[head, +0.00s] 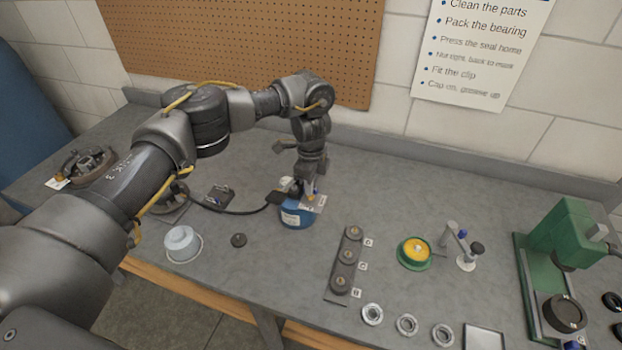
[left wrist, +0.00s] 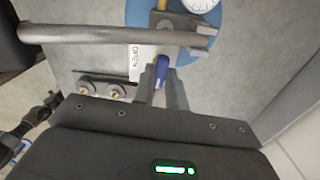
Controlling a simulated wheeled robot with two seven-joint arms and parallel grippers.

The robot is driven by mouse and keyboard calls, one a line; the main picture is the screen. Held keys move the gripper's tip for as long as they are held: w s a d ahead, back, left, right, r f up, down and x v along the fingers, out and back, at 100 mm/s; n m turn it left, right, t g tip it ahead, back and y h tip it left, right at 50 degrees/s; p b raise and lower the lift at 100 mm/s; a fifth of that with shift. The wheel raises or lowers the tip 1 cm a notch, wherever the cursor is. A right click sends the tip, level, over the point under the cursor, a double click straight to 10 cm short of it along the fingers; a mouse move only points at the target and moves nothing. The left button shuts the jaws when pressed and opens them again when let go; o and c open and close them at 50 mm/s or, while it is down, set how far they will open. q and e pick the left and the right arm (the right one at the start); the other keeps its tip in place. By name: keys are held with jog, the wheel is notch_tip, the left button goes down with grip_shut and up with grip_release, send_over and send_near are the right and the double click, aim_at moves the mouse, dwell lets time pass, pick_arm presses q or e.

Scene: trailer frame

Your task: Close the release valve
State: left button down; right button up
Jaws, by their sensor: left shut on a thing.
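The blue canister (head: 295,219) stands on the bench near its middle, with a black hose running to its top. My left gripper (head: 311,187) is over its top, pointing down. In the left wrist view the left gripper's two fingers (left wrist: 162,87) are shut on the release valve's blue handle (left wrist: 161,70), which sits between them. A white plate marked OPEN (left wrist: 141,65) lies beside the handle. A white dial gauge (left wrist: 201,4) shows at the top edge. The canister top (left wrist: 142,12) is partly hidden by a grey bar. My right gripper is not in view.
Several rings lie along the front edge.

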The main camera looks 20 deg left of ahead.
pick_arm(q)
jog(key=shift+a+n, duration=0.1)
jog(key=shift+n, duration=0.4)
jog(key=c, duration=1.4)
grip_release()
jog(key=shift+c, duration=0.2)
notch_tip(320, 180, up, 11)
jog(key=shift+b, duration=0.4)
jog(key=shift+f, duration=0.1)
